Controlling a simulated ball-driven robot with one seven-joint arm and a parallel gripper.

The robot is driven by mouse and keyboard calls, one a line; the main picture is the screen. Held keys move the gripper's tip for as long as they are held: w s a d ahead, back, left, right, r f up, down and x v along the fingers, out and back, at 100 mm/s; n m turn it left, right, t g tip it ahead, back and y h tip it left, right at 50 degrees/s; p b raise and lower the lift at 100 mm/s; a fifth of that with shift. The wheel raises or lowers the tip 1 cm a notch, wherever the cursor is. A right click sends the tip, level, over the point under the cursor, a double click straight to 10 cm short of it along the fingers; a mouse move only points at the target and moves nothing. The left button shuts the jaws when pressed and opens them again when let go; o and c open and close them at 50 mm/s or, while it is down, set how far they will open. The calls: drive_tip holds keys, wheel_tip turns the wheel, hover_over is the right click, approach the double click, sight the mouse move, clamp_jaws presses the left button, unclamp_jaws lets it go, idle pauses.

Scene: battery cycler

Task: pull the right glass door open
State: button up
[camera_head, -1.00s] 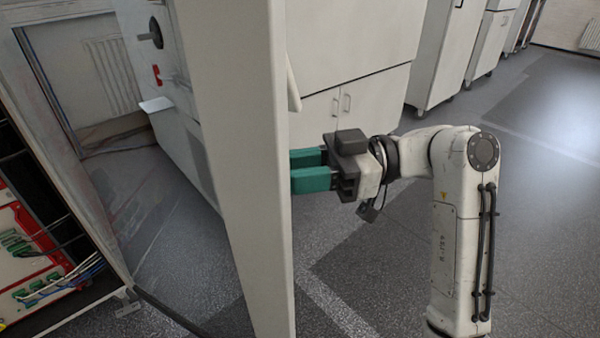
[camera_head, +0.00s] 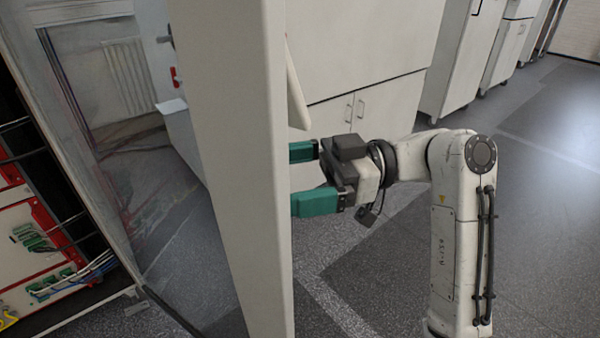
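The glass door stands swung out from the cabinet at the left. Its clear pane (camera_head: 150,215) shows the floor and a radiator behind it. Its thick pale frame edge (camera_head: 232,170) stands upright in front of me. A pale handle (camera_head: 296,95) sticks out on the right side of this edge, near the top. My gripper (camera_head: 300,178) is at the right side of the frame edge, below the visible part of the handle. Its green fingers are spread apart, with nothing seen between them. The fingertips reach the frame's outline; I cannot tell whether they touch it.
The open cabinet holds red-and-white modules (camera_head: 35,240) with green plugs and loose cables at the left. Pale cupboards (camera_head: 365,55) stand behind. Grey floor (camera_head: 540,250) is clear to the right of my arm.

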drive_tip(key=shift+w, duration=0.25)
drive_tip(key=shift+c, duration=0.9)
drive_tip(key=shift+d, duration=0.15)
drive_tip(key=shift+w+d, duration=0.1)
drive_tip(key=shift+d, duration=0.2)
drive_tip(key=shift+c, duration=0.3)
drive_tip(key=w+d, duration=0.1)
drive_tip(key=d, duration=0.9)
drive_tip(key=shift+d, duration=0.2)
